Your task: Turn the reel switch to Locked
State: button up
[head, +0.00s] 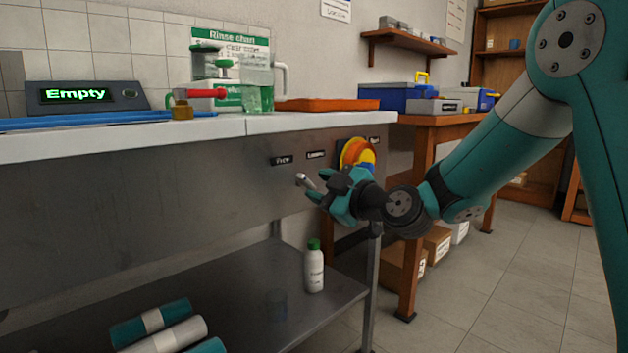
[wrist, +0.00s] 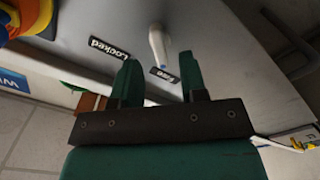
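The reel switch is a small pale lever (head: 305,181) on the grey front panel of the bench, below two black labels, "Free" (head: 282,160) and "Locked" (head: 316,155). In the wrist view the lever (wrist: 157,44) lies between the "Locked" label (wrist: 109,48) and the "Free" label (wrist: 164,74), with its tip close to "Free". My gripper (head: 320,186) is open in front of the panel. In the wrist view its two fingers (wrist: 160,78) are spread, with the lever just beyond the gap between them. Whether a finger touches the lever cannot be told.
An orange and yellow reel (head: 357,153) is mounted on the panel right of the labels, close to my gripper. A white bottle with a green cap (head: 314,268) stands on the lower shelf.

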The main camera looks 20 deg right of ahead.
aim_at(306, 183)
jog(key=shift+x, duration=1.3)
grip_shut()
